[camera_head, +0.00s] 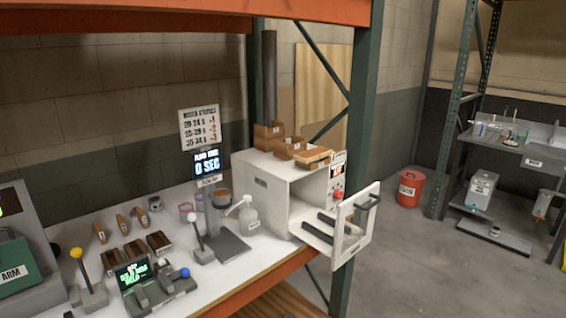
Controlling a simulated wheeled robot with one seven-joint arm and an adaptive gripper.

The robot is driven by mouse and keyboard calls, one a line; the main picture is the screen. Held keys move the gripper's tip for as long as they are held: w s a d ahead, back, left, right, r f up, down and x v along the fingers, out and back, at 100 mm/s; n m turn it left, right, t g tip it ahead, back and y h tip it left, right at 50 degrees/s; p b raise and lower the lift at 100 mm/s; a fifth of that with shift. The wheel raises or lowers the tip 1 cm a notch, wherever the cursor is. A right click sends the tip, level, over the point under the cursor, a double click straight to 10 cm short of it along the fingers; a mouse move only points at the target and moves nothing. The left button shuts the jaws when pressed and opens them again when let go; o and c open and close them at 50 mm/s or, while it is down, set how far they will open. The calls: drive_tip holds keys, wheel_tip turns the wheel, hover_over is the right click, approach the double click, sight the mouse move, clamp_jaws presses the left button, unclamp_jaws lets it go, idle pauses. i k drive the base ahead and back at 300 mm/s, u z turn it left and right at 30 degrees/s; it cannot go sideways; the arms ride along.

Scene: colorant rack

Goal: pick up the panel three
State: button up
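Several small wooden pieces lie on the white bench at the left, and no number is readable on them, so I cannot tell which is panel three. Three dark brown panels (136,251) lie in a slanting row. Three lighter, narrow tan pieces (122,225) stand or lean behind them. Several wooden blocks or boxes (291,147) sit on top of the white cabinet (262,182). My gripper is not in view.
A green post (362,110) rises at the front. Floor at right is open; a red bucket (409,188) stands there.

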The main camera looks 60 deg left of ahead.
sight(310, 154)
drive_tip(key=z, duration=0.05)
drive_tip(key=k, duration=0.25)
drive_tip(key=u, duration=0.75)
